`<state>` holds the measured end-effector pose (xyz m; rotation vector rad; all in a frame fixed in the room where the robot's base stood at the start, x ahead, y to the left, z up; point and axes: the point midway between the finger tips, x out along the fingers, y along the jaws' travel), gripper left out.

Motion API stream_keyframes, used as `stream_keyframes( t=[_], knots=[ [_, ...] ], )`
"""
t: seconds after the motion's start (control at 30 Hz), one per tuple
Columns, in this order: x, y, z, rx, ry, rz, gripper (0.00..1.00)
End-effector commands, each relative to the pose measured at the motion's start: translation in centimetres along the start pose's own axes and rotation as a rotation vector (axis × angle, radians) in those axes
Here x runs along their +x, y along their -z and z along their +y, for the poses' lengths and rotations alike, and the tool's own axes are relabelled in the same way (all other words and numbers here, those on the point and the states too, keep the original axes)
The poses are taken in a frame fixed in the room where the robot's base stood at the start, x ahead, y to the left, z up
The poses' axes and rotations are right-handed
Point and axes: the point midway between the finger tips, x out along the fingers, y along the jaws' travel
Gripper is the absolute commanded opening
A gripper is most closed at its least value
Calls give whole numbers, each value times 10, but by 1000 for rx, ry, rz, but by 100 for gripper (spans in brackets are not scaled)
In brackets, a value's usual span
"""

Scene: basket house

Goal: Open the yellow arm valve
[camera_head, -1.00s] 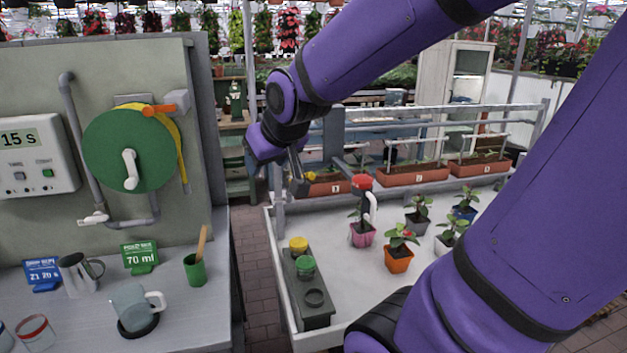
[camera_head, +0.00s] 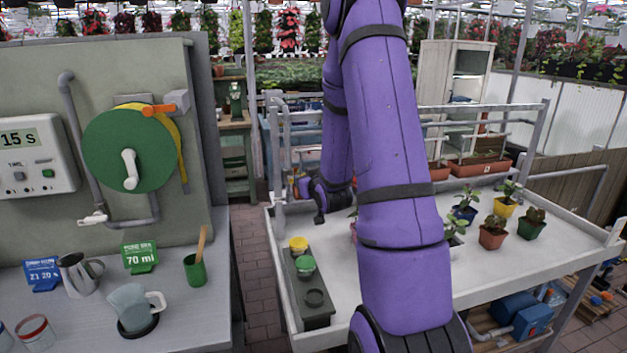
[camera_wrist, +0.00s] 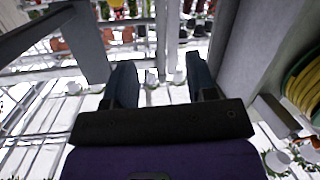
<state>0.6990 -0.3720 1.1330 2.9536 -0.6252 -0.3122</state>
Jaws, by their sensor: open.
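A small yellow-orange part (camera_head: 293,178) shows beside the grey rail post at the left end of the planting table. It is too small to tell whether it is the yellow arm valve. My gripper (camera_head: 320,215) is just right of it, above the table's left part, partly hidden behind my arm. In the wrist view my gripper (camera_wrist: 162,72) has its two dark fingers spread with nothing held. A grey post (camera_wrist: 167,35) appears beyond the gap between them. No yellow arm valve is clear in the wrist view.
A grey panel on the left carries a green reel (camera_head: 128,150) with yellow hose and an orange nozzle (camera_head: 158,110). The white table (camera_head: 480,262) holds potted plants and a dark tray (camera_head: 314,317) with yellow and green lids. A brick aisle (camera_head: 257,265) lies between panel and table.

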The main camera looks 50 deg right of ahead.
Motion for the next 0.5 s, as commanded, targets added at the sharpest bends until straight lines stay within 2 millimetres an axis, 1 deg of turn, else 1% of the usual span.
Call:
stream_keyframes(
  t=[0.03, 0.2, 0.3, 0.4, 0.5],
  knots=[
    [3, -16, 10, 6, -16, 19, 52],
    [4, -45, 33, 18, -53, 111, 52],
    [3, -56, 41, 22, -68, 144, 52],
    [2, -60, 44, 24, -74, 164, 52],
    [5, -60, 46, 24, -76, 171, 52]
  ],
)
